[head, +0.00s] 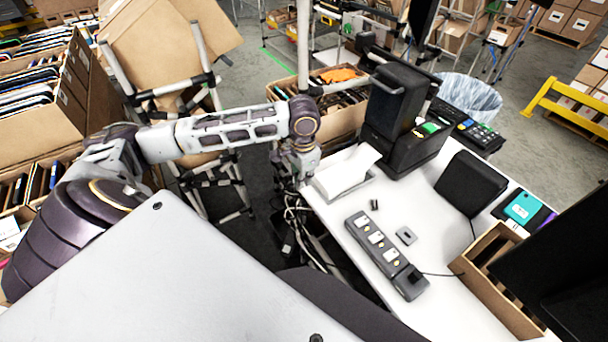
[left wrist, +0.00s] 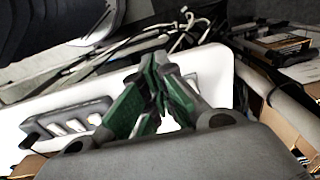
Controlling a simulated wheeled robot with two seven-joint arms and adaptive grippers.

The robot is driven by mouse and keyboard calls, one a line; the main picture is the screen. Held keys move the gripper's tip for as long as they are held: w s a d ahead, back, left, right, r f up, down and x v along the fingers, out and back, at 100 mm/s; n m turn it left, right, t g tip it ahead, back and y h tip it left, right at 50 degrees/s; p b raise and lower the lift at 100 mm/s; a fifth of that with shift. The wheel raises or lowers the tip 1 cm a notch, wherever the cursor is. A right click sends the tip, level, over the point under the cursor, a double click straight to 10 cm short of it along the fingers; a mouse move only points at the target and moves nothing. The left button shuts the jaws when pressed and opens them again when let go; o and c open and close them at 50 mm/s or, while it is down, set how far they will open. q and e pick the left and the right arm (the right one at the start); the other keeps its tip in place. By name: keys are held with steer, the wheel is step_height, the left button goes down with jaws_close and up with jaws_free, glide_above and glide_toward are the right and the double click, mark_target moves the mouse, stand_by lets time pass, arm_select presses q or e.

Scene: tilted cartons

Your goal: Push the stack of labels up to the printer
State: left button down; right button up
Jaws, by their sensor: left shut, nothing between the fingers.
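The stack of labels (head: 345,172) is a low white pile near the far left corner of the white table. The black printer (head: 400,120) stands just beyond it, to the right; a small gap seems to lie between them. My left gripper (head: 291,182) points down at the table's left edge, beside the stack; its fingertips are hard to make out there. In the left wrist view its green fingers (left wrist: 153,90) are closed together with nothing between them. I cannot tell the stack from the white tabletop in that view. My right gripper is not in view.
A power strip (head: 385,254) lies on the table (head: 335,224), with small parts beside it. A black box (head: 470,183) and a cardboard box (head: 491,285) are to the right. Cables (head: 300,226) hang off the left edge. A carton (head: 330,112) stands behind.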

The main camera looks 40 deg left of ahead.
mark_target(326, 182)
arm_select(q)
steer(key=shift+w+d+f, duration=0.2)
steer(key=shift+w+f, duration=0.3)
steer(key=shift+f, duration=0.65)
steer(key=shift+w+d+f, duration=0.2)
steer(key=shift+w+f, duration=0.25)
steer(key=shift+f, duration=0.7)
steer(key=shift+w+d+f, duration=0.2)
steer(key=shift+w+f, duration=0.3)
steer(key=shift+f, duration=0.65)
steer(key=shift+w+d, duration=0.1)
steer(key=shift+w, duration=0.25)
steer(key=shift+w+d+p, duration=0.1)
steer(key=shift+p, duration=0.2)
steer(key=shift+w+d+r+p, duration=0.1)
steer(key=shift+w+d+p, duration=0.15)
steer(key=shift+w+p, duration=0.4)
steer(key=shift+w+d+p, duration=0.25)
steer(key=shift+w+p, duration=0.35)
steer(key=shift+w+d+p, duration=0.2)
steer(key=shift+w+p, duration=0.2)
steer(key=shift+w, duration=0.1)
steer(key=shift+w+d+p, duration=0.15)
steer(key=shift+w+p, duration=0.2)
steer(key=shift+w, duration=0.1)
